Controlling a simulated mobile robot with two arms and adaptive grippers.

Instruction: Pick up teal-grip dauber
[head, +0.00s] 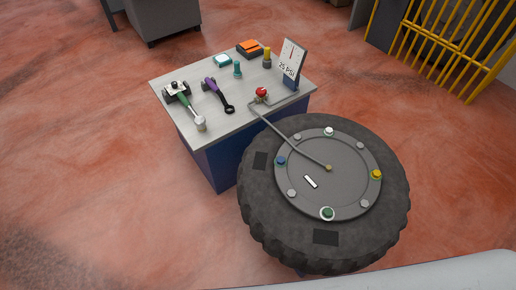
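The teal-grip dauber (237,68) stands upright on the grey top of the blue workbench (187,107), towards its back edge. It is a small teal cylinder. A similar yellow-topped one (267,58) stands to its right, apart from it. Neither of my grippers is in view.
Close around the teal dauber are a teal-and-white pad (222,61), an orange-and-black pad (250,48) and a purple-handled wrench (217,95). A large tire (265,215) stands in front; yellow bars (440,50) at right.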

